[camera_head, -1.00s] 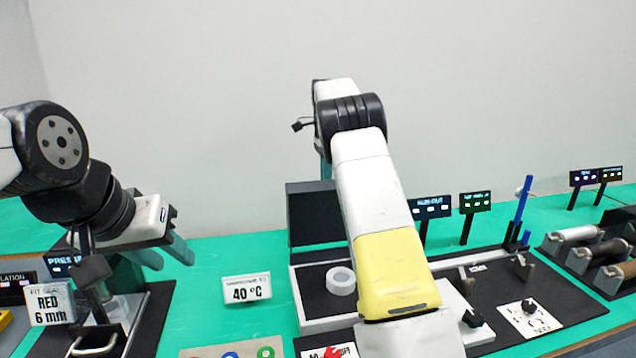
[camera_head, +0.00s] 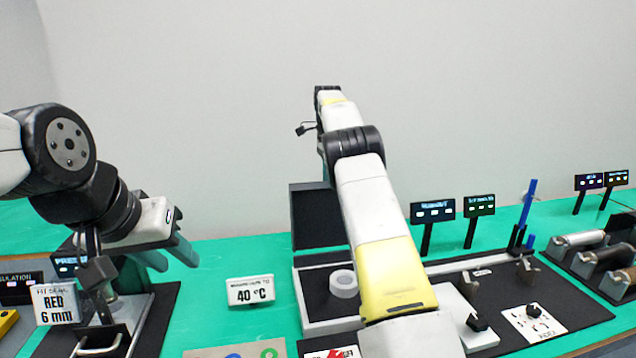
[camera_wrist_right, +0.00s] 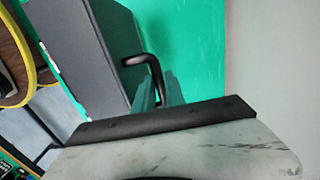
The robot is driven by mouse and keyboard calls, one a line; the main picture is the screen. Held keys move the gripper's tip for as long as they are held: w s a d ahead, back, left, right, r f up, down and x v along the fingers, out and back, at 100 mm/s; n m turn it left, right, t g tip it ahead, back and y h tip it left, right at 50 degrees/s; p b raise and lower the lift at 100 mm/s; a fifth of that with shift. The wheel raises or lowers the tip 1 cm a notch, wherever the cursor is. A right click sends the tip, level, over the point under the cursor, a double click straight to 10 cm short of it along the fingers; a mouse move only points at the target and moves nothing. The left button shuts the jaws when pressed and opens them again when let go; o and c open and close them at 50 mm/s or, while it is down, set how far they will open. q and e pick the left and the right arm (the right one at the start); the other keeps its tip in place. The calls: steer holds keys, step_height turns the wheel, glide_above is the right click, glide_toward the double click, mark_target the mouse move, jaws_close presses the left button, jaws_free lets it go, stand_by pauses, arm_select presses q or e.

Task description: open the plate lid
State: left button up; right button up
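The plate lid (camera_head: 316,215) is a dark flat panel standing upright at the back of the pale-framed plate (camera_head: 330,326), behind the 40 °C sign (camera_head: 250,291). In the right wrist view the lid looks like a grey slab (camera_wrist_right: 85,50) with a bent black handle (camera_wrist_right: 142,62). My right gripper (camera_wrist_right: 160,92) has its teal fingers close together, one on each side of the handle, seemingly shut on it. In the head view my right arm hides that gripper and the lid's right part. My left gripper (camera_head: 168,256) is open and empty at the left.
A white ring (camera_head: 343,284) lies on the plate. The RED 6 mm sign (camera_head: 54,303) and a dark station are at the left. Small displays (camera_head: 432,211), a blue post (camera_head: 526,205) and rollers (camera_head: 585,238) are at the right. A plain wall is behind.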

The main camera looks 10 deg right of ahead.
steer(key=o, duration=0.4)
steer(key=shift+w+a+f, duration=0.1)
steer(key=shift+w+f, duration=0.1)
steer(key=shift+w, duration=0.3)
steer(key=shift+c, duration=0.2)
steer(key=shift+s+r, duration=0.1)
steer(key=shift+s, duration=0.05)
